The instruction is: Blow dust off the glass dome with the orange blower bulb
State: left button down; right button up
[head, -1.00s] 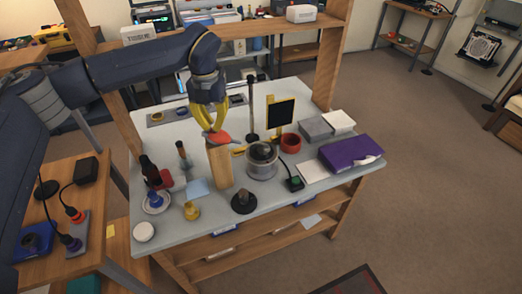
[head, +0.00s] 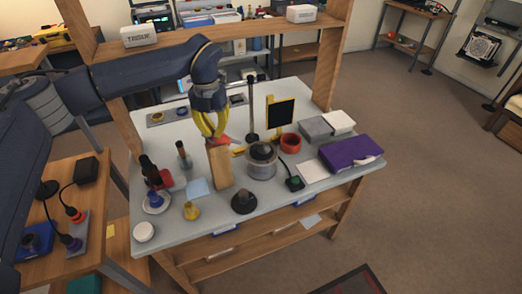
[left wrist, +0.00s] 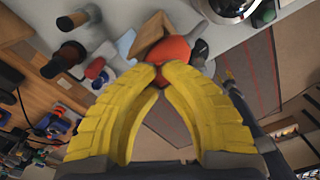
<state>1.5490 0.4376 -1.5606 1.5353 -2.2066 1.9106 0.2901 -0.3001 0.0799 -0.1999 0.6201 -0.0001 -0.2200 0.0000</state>
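The orange blower bulb (head: 221,141) is at the top of an upright wooden block (head: 219,168), left of the glass dome. My left gripper (head: 214,136) comes down from above, its yellow fingertips closed on the bulb. In the left wrist view the tips (left wrist: 163,73) nearly meet, with the orange bulb (left wrist: 174,50) between and beyond them; I cannot tell whether it still touches the block. The dark glass dome (head: 262,152) sits on a grey round housing (head: 261,168) right of the block. My right gripper is not in view.
A yellow stand with a black panel (head: 281,113) and a dark post (head: 252,110) stand behind the dome. A red ring (head: 290,143) and a purple case (head: 350,153) are to the right.

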pick_arm(q)
jog(key=shift+r, duration=2.35)
jog(key=shift+f, duration=0.1)
jog(key=shift+f, duration=2.3)
jog(key=shift+r, duration=2.35)
jog(key=shift+r, duration=0.1)
jog(key=shift+r, duration=2.4)
